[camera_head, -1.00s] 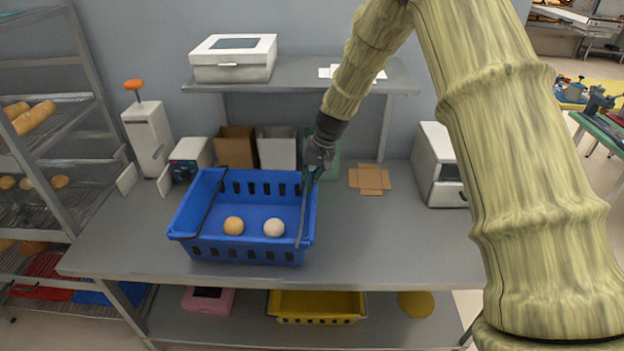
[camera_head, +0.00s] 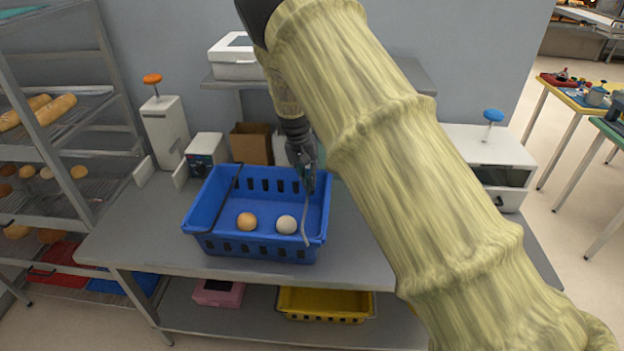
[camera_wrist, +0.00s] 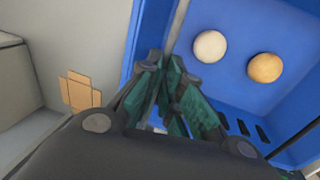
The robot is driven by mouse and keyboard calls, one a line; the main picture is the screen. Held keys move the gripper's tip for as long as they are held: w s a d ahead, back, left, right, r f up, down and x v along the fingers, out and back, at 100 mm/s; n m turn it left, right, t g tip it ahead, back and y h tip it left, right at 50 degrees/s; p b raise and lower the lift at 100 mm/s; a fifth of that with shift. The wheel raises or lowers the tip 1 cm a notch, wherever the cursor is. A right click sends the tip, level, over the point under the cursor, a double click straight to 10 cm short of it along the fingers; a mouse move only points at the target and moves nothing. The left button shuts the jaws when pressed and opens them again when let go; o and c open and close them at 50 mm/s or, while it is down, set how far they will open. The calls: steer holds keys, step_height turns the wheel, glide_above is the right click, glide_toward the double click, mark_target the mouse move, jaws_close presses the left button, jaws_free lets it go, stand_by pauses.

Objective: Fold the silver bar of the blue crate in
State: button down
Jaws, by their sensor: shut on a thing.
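The blue crate (camera_head: 262,250) stands on the grey bench, with a pale round bun (camera_head: 286,224) and an orange-brown one (camera_head: 247,221) inside. The silver bar (camera_head: 305,222) runs front to back along the crate's right side. A darker bar (camera_head: 228,195) is on the left side. My gripper (camera_head: 307,178) is at the far part of the silver bar, just inside the right rim, shut on it. In the wrist view my gripper's fingers (camera_wrist: 168,68) close around the silver bar (camera_wrist: 177,25); the exact contact is partly hidden by the fingers.
A flat cardboard piece (camera_wrist: 80,92) lies beside the crate. A brown box (camera_head: 250,146) stands behind it, under a shelf with a white box (camera_head: 234,62). A white machine (camera_head: 488,160) stands at the right. My arm hides much of the bench's right part.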

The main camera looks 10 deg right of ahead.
steer(key=shift+w+a+f+h, duration=0.1)
steer(key=shift+a+h, duration=0.2)
steer(key=shift+h, duration=0.1)
stand_by(0.4)
steer(key=c, duration=1.6)
jaws_free()
steer(key=w+a, duration=0.3)
steer(key=a, duration=0.6)
steer(key=w+a+r, duration=0.1)
steer(key=w+a, duration=0.2)
steer(key=a, duration=0.7)
steer(key=shift+w+a, duration=0.15)
steer(key=shift+w, duration=0.05)
